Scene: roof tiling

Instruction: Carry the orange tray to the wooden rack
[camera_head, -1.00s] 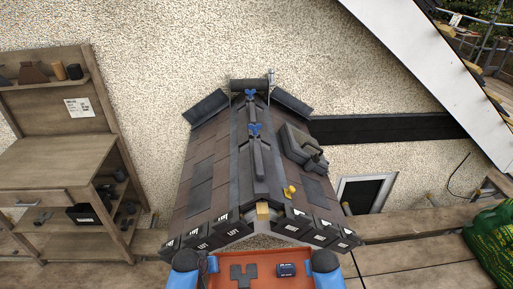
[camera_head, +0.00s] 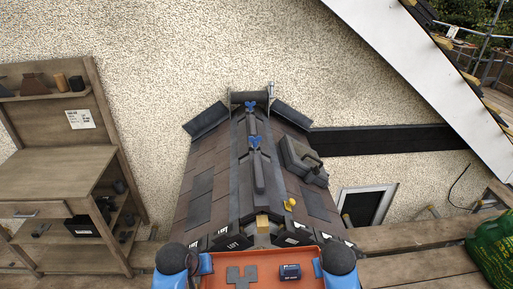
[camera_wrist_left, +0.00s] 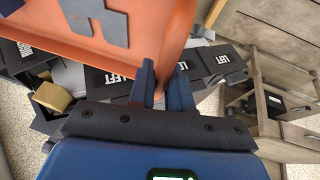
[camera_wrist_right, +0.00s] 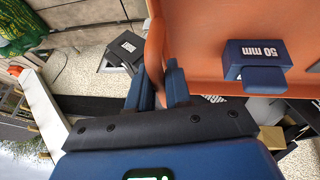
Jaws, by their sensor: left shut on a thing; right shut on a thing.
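The orange tray (camera_head: 262,257) is at the bottom centre of the head view, in front of the small tiled roof. It carries a grey flat cut-out piece (camera_head: 241,276) and a dark blue block (camera_head: 290,272), labelled "50 mm" in the right wrist view (camera_wrist_right: 257,60). My left gripper (camera_wrist_left: 164,75) is shut on the tray's rim at its left side. My right gripper (camera_wrist_right: 154,75) is shut on the tray's rim at its right side. The wooden rack (camera_head: 62,165) stands at the left against the wall, with a worktop and shelves. The tray's near edge is out of view.
The tiled model roof (camera_head: 205,185) fills the centre, with a yellow knob (camera_head: 290,203) and blue-topped ridge clips on it. A dark beam (camera_head: 390,140) runs along the wall. A green bag (camera_head: 492,240) lies at the far right on wooden planks.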

